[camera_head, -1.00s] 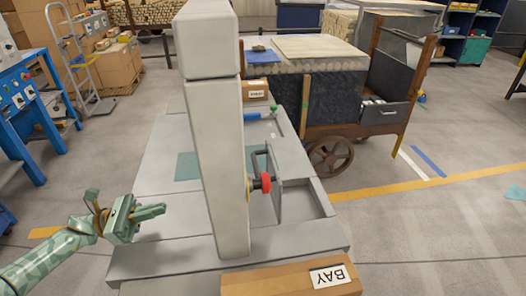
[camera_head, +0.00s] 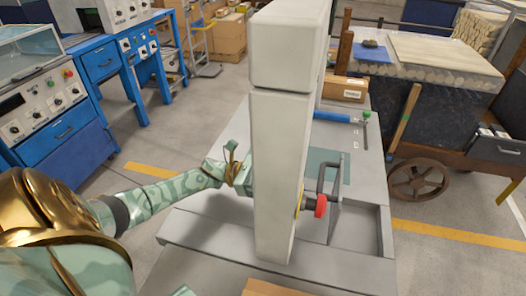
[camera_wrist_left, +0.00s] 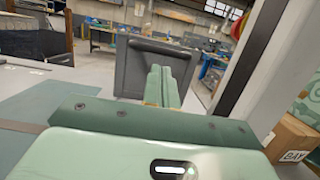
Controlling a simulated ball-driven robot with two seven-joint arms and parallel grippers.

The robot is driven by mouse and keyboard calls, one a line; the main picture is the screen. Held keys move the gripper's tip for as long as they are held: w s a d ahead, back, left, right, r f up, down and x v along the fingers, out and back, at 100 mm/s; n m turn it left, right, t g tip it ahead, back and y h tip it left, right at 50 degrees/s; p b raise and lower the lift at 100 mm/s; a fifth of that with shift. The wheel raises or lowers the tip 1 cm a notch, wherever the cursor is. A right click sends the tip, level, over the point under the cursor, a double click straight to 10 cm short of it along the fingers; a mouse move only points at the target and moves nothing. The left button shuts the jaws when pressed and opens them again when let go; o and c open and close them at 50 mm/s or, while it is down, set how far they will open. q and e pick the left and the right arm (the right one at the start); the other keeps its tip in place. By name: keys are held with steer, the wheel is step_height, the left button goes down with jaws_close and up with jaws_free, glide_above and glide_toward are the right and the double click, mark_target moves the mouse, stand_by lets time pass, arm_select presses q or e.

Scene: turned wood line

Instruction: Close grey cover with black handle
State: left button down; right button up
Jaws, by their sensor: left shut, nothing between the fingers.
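The grey cover (camera_head: 337,213) stands up at the left edge of a shallow open recess in the grey bench. Its black handle (camera_head: 322,180) sticks up beside it, next to a red knob. In the left wrist view the cover (camera_wrist_left: 135,66) is an upright grey panel with a raised rim, beyond my fingers. My left gripper (camera_head: 240,174) is at the left side of the pale column, and the column hides part of it in the head view. Its fingers (camera_wrist_left: 163,82) are shut and empty, pointing towards the cover. My right gripper is not in view.
A red knob (camera_head: 320,206) sits close to the handle. The recess (camera_head: 362,232) is open. A wooden cart (camera_head: 430,120) stands behind right; blue cabinets (camera_head: 60,120) stand left.

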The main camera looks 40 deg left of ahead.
arm_select(q)
steer(key=p+x, duration=0.1)
steer(key=x, duration=0.5)
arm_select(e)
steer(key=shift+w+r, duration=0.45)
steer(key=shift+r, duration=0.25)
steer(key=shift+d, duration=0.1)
